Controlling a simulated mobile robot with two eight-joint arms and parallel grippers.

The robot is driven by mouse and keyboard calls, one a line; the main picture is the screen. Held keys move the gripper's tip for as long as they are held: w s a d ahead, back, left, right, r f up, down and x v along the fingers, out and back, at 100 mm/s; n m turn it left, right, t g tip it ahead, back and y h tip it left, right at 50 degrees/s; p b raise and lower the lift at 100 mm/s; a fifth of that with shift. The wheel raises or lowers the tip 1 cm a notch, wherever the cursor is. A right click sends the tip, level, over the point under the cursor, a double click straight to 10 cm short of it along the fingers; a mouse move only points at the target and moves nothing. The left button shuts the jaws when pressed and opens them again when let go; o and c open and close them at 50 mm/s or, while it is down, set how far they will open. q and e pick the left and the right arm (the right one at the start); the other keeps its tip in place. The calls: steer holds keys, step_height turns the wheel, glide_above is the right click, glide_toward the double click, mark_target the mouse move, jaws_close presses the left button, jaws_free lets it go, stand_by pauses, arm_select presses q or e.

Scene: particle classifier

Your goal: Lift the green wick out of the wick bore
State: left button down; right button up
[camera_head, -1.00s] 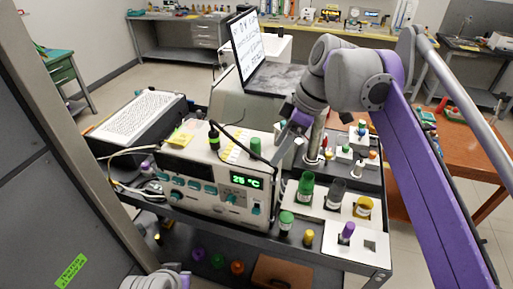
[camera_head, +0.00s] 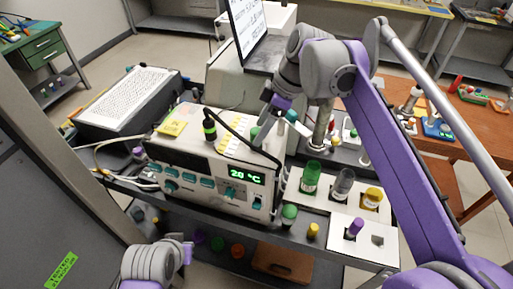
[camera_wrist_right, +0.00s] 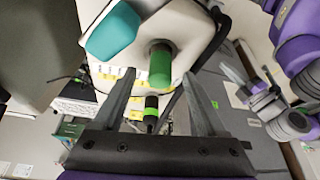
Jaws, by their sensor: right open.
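The green wick (camera_head: 255,133) stands upright in the top of the white instrument (camera_head: 200,160), partly hidden by my right gripper in the head view. In the right wrist view the wick (camera_wrist_right: 160,66) is a green cylinder whose lower end meets the white casing; the bore rim is not clear. My right gripper (camera_head: 266,117) is just above and beside it. In the right wrist view the two fingers (camera_wrist_right: 162,76) are apart, one each side of the wick in the picture, with clear gaps. Part of my left arm shows at the bottom left, its gripper not visible.
A black plug with a green band (camera_head: 210,127) and cable stands left of the wick. A teal-capped item (camera_head: 292,116) is close right of the gripper. Green (camera_head: 311,178), clear (camera_head: 344,182) and yellow (camera_head: 373,197) containers stand on the right. A laptop (camera_head: 248,30) is behind.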

steer(key=x, duration=0.3)
steer(key=shift+a+f, duration=0.1)
steer(key=shift+a, duration=0.05)
steer(key=shift+c, duration=0.2)
jaws_close()
